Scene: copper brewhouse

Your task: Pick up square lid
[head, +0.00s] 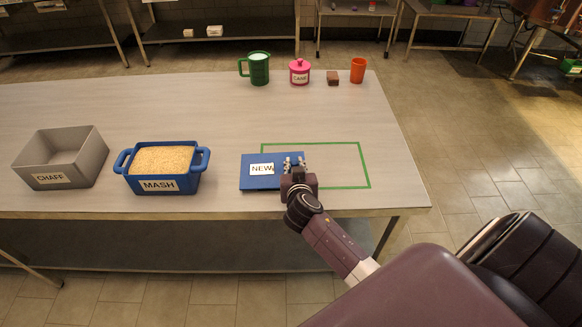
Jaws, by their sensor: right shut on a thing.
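The square lid (259,182) is a flat blue plate with a white label reading "NEW". It is at the middle of the table, over the left part of a green outlined rectangle (367,170). My right gripper (294,162) is at the lid's right edge and is shut on it. Whether the lid touches the table or is slightly lifted, I cannot tell. A blue two-handled pot (160,186) labelled "MASH", full of pale grain, stands open to the left of the lid. My left gripper is not in view.
A grey open box (60,180) labelled "CHAFF" stands at the left. A green mug (259,68), a pink "CANE" jar (299,72), a brown block (333,78) and an orange cup (358,70) line the back edge. The table's (205,115) middle is clear.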

